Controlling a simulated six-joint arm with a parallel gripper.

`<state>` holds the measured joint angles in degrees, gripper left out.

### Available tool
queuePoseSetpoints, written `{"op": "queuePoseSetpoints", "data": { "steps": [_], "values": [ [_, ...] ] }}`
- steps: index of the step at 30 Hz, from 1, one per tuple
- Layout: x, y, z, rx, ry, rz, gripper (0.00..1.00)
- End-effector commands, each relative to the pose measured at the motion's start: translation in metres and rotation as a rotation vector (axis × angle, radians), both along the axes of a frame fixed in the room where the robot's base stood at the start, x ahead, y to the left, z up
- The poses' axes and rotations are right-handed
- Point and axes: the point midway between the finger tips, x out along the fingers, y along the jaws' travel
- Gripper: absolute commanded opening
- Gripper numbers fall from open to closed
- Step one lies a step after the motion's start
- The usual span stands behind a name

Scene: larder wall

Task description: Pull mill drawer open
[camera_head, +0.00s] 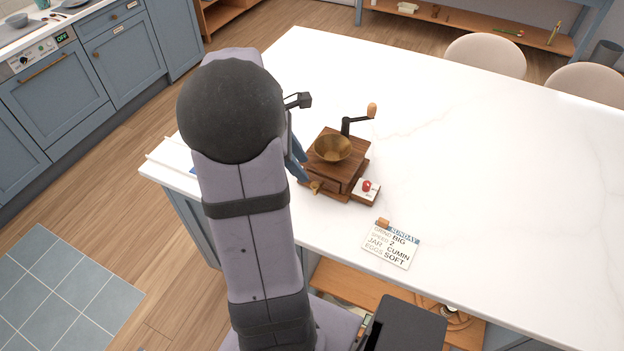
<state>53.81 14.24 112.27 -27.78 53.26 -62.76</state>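The mill (345,171) is a dark wooden box on the white counter, with a brass bowl (333,149) on top and a black crank (347,125) ending in a wooden grip. A brass knob (316,187) shows low on its near left side, where the drawer front seems to be; how far the drawer stands out cannot be told. My gripper (295,163) is at the mill's left side, its blue finger parts close to the knob. My arm hides most of it, so its opening and any contact with the knob are unclear.
A small block with a red button (367,186) sits against the mill's right side. A note card (391,244) lies near the counter's front edge. The white counter (480,160) is clear to the right. Chairs (485,54) stand beyond it.

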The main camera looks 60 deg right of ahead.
Motion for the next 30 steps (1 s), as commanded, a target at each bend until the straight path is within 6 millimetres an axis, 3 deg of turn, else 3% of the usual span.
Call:
{"op": "queuePoseSetpoints", "data": {
  "steps": [7,17,30],
  "values": [
    [-0.004,0.003,0.0,0.079,0.084,0.229,0.36],
    [-0.006,0.002,-0.004,0.091,0.095,0.267,0.36],
    [-0.02,-0.011,-0.05,0.092,0.095,0.265,0.36]
  ]
}}
